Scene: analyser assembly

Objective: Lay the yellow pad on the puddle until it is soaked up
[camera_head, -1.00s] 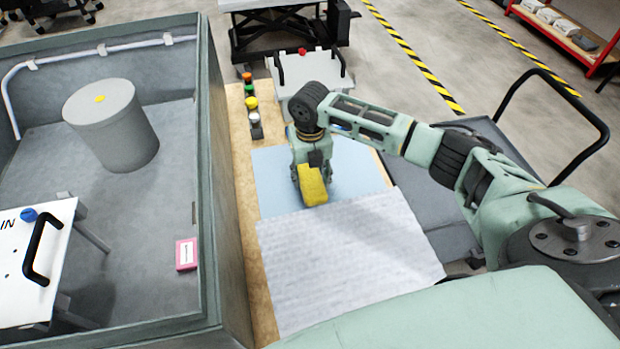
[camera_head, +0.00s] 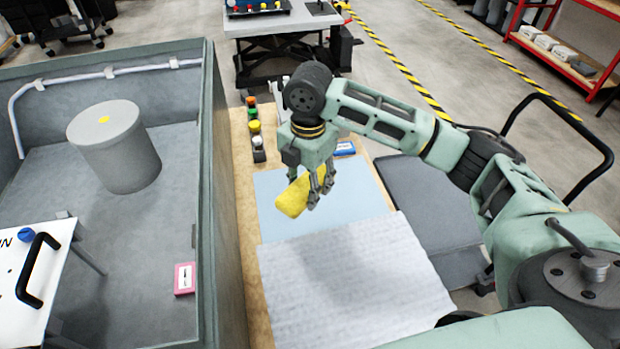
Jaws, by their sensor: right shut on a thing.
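The yellow pad (camera_head: 292,198) is held tilted in my right gripper (camera_head: 318,192), over the light blue mat (camera_head: 340,215). The gripper is shut on the pad, which hangs out to the lower left of the fingers. I cannot tell whether the pad touches the mat or is a little above it. I cannot make out a puddle in this view. My left gripper is not in view.
A white textured sheet (camera_head: 350,275) covers the near bench. A tall-walled grey enclosure (camera_head: 225,200) at left holds a grey cylinder (camera_head: 115,150), a pink-edged card (camera_head: 184,278) and a white panel with a black handle (camera_head: 25,295).

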